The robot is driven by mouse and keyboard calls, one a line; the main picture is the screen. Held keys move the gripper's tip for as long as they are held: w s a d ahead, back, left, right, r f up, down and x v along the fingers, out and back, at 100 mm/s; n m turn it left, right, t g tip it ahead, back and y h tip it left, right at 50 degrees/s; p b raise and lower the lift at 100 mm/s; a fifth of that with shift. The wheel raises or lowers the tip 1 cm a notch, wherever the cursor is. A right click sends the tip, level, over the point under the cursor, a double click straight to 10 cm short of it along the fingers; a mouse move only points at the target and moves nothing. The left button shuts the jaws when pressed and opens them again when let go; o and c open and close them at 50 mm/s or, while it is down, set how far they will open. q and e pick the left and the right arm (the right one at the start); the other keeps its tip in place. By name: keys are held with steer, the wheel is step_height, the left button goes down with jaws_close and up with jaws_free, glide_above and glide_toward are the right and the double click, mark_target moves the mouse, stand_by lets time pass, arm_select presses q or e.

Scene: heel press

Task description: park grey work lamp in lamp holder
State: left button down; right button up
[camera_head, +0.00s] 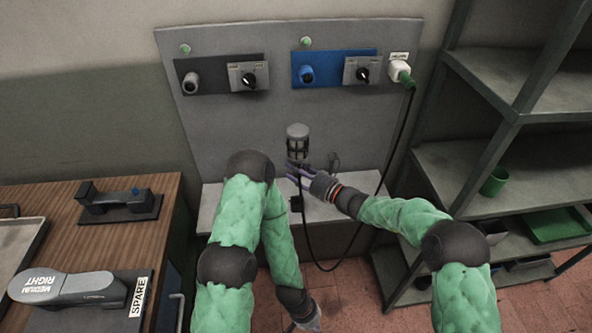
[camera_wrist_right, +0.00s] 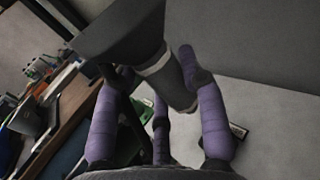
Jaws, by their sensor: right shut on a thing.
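The grey work lamp (camera_head: 297,140) stands upright before the grey back panel, its round cap and caged head showing above my right gripper (camera_head: 299,179). My right gripper is shut on the lamp's lower part, with its purple fingers around it. In the right wrist view, the lamp's grey body (camera_wrist_right: 168,78) is between the fingers (camera_wrist_right: 160,112). A thin fitting (camera_head: 333,160) is on the panel just right of the lamp; I cannot tell whether it is the lamp holder. My left gripper (camera_head: 306,320) hangs low over the floor, partly cut off by the frame; its opening is unclear.
A black cable loops from below the lamp to a white plug (camera_head: 400,71) on the panel. A pale ledge (camera_head: 345,211) runs below. Metal shelves (camera_head: 470,160) stand at right. A wooden bench (camera_head: 130,240) with a grey shoe form (camera_head: 65,287) is at left.

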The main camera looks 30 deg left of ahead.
steer(key=shift+f+b, duration=2.8)
steer(key=shift+f, duration=1.45)
steer(key=shift+f+b, duration=1.15)
steer(key=shift+f, duration=0.25)
steer(key=o, duration=1.4)
steer(key=shift+c, duration=0.2)
steer(key=shift+f, duration=0.1)
steer(key=s+d, duration=0.2)
steer(key=d, duration=0.9)
steer(key=shift+s+d, duration=0.15)
steer(key=shift+d, duration=0.25)
